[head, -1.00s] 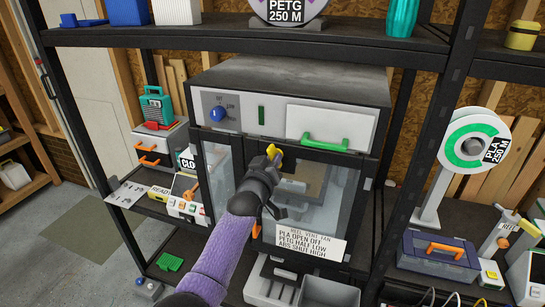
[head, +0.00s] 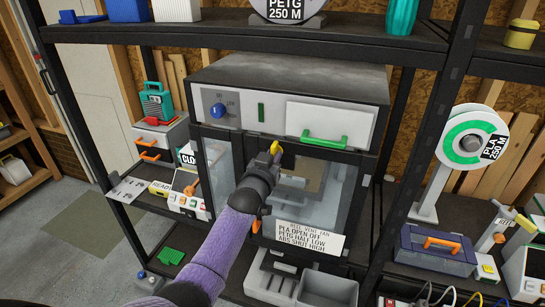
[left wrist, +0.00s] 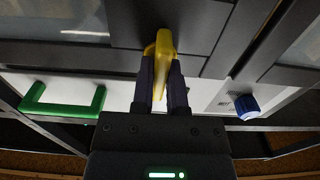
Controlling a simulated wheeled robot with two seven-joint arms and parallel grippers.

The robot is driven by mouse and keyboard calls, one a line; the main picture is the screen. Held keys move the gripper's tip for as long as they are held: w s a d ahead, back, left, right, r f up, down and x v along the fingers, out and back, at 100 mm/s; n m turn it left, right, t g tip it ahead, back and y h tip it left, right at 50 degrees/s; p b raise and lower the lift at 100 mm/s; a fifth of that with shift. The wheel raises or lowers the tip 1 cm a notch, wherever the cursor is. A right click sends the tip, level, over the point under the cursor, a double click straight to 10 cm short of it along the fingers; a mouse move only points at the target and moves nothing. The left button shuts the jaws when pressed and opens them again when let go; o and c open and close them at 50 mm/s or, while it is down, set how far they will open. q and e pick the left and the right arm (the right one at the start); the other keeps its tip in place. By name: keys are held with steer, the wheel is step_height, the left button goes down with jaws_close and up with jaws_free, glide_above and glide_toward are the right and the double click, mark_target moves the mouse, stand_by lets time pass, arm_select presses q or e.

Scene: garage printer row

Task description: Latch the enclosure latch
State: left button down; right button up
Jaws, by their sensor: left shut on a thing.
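The enclosure (head: 290,82) is a grey box with glass front doors on the shelf. The yellow latch (head: 274,147) sits at the top of its doors, near the middle. My left gripper (head: 275,158) reaches up to it from below and is shut on it. In the left wrist view the latch (left wrist: 163,52) stands between the two dark fingers (left wrist: 163,85), and its upper end meets the dark door frame. The fingers partly hide it. My right gripper is not in view.
A green handle (head: 323,141) is right of the latch, and a blue knob (head: 218,111) is on the upper left panel. An orange handle (head: 256,226) and a label card (head: 309,237) are low on the doors. A filament spool (head: 472,137) stands at right.

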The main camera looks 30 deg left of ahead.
arm_select(q)
steer(key=shift+f, duration=0.1)
steer(key=c, duration=0.6)
jaws_free()
steer(key=shift+c, duration=0.2)
steer(key=p+v, duration=0.2)
steer(key=v, duration=0.8)
steer(key=shift+a, duration=0.1)
